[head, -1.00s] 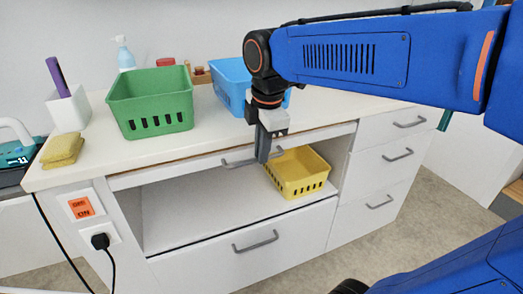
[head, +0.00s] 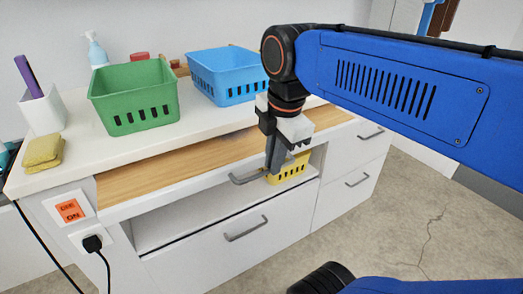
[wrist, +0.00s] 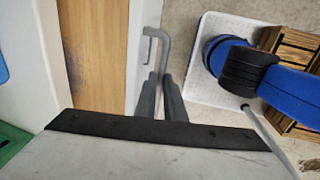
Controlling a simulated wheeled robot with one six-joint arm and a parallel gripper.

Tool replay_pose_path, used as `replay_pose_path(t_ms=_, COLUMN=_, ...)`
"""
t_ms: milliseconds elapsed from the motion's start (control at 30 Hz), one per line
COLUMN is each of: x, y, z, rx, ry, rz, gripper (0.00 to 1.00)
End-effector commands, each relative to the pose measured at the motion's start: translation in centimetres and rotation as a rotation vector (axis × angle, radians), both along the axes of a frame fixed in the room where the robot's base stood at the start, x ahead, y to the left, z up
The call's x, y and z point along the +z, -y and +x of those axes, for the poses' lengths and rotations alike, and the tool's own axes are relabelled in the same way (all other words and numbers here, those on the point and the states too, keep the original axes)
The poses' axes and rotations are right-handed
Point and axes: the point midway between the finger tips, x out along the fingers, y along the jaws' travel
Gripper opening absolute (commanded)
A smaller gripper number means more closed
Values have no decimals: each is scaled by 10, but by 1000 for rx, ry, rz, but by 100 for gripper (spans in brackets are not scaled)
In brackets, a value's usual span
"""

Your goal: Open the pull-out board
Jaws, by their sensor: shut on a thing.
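The pull-out board (head: 180,171) is a wooden panel with a white front edge, sticking out from under the white countertop. It also shows in the wrist view (wrist: 88,50). A grey bar handle (head: 247,179) is on its front. My gripper (head: 275,168) is at the right part of this handle, fingers pointing down, shut on it. In the wrist view the two fingers (wrist: 160,98) close around the handle bar (wrist: 164,50). The fingers hide part of the handle.
On the countertop (head: 85,150) stand a green basket (head: 135,97), a blue basket (head: 226,75), a white pen holder (head: 44,110) and a yellow sponge (head: 43,151). A yellow basket (head: 290,170) sits in the open shelf below. Lower drawers (head: 222,250) are shut. Open floor lies right.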

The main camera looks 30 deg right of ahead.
Motion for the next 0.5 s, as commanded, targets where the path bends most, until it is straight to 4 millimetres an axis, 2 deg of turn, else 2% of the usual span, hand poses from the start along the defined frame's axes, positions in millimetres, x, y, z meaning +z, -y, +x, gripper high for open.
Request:
replay_pose_path(t_ms=300, x=2, y=0, z=-78, rx=-1, ry=8, rz=-1, gripper=0)
replay_pose_path(t_ms=500, x=2, y=0, z=-123, rx=-1, ry=8, rz=-1, gripper=0)
